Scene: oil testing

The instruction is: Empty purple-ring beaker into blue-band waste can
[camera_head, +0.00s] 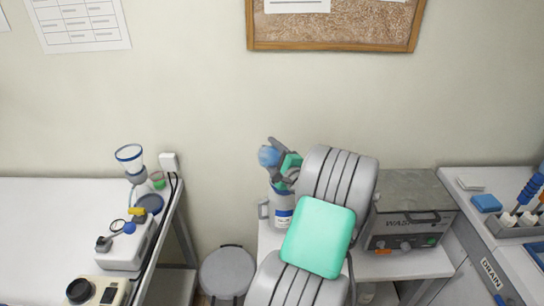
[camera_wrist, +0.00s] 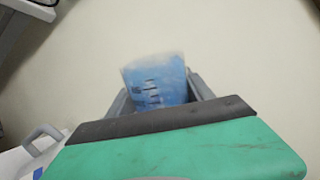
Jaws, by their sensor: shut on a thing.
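My gripper (camera_head: 277,152) is shut on a beaker (camera_head: 267,156), above the waste can (camera_head: 282,218) in the head view. The beaker looks blue and rounded there, left of the gripper. In the wrist view the beaker (camera_wrist: 155,80) is translucent with blue inside and dark graduation marks, between the grey fingers. No purple ring shows, and its exact tilt is unclear. The waste can is pale grey with a blue band and a side handle; my arm covers part of it. Its handle (camera_wrist: 42,140) shows at the lower left of the wrist view.
A grey washer (camera_head: 405,222) stands right of my arm. A grey round stool (camera_head: 227,272) is on the floor to the left. The left table (camera_head: 60,210) holds a funnel stand (camera_head: 130,157) and instruments. A drain counter (camera_head: 510,250) with a rack is at right.

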